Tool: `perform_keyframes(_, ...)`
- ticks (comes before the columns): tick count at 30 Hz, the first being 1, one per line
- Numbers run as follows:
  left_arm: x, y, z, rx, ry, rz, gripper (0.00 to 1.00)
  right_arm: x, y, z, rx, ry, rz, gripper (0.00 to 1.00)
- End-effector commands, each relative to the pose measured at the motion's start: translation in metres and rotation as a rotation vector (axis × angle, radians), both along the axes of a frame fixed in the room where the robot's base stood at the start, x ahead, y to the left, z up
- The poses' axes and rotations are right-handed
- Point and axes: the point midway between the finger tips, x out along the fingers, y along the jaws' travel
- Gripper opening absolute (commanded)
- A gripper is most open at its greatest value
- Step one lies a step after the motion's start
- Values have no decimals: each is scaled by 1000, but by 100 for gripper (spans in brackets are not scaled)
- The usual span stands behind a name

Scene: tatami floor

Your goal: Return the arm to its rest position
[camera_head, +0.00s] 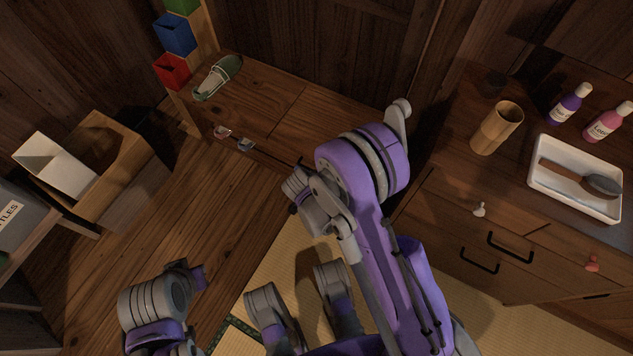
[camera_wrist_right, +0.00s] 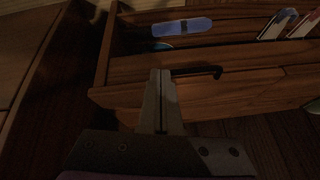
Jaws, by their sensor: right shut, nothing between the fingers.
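My right arm (camera_head: 375,220), purple and grey, reaches up through the middle of the head view, bent, with its wrist in front of the low wooden cabinet (camera_head: 275,100). Its fingers cannot be made out there. In the right wrist view my right gripper (camera_wrist_right: 161,75) is shut and empty, its fingertips close to a dark bar handle (camera_wrist_right: 197,71) on a wooden drawer front (camera_wrist_right: 245,85); contact cannot be told. My left arm (camera_head: 155,305) shows at the lower left of the head view, and its gripper does not show.
The drawer is open, with a blue item (camera_wrist_right: 182,27) and packets (camera_wrist_right: 276,23) inside. A green slipper (camera_head: 217,77) lies on the low cabinet. At right, a chest holds a wooden cup (camera_head: 496,128), bottles and a white tray (camera_head: 570,202). Open floor (camera_head: 180,215) lies at left.

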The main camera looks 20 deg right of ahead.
Motion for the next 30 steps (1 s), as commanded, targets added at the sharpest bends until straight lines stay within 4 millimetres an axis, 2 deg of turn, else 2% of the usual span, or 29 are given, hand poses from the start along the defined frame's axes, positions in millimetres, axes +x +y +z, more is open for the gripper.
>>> perform_keyframes(1, -1, 0, 2, 0, 0, 0, 0, -9, 13, 0, 1, 0, 7, 0)
perform_keyframes(6, -1, 0, 6, 0, -1, 0, 0, -35, 39, 2, 1, 0, 6, 0)
perform_keyframes(12, -2, 0, 9, 0, -2, 0, 0, -53, 58, 3, 1, 0, 4, 0)
perform_keyframes(24, -2, 0, 9, 0, -2, 0, 0, -57, 62, 4, 0, 2, 5, 0)
perform_keyframes(26, -2, 0, 9, 0, -2, 0, 0, -57, 60, 10, 0, 9, 16, 0)
perform_keyframes(30, -2, 0, 9, 0, -2, 0, 0, -56, 51, 40, -1, 49, 91, 0)
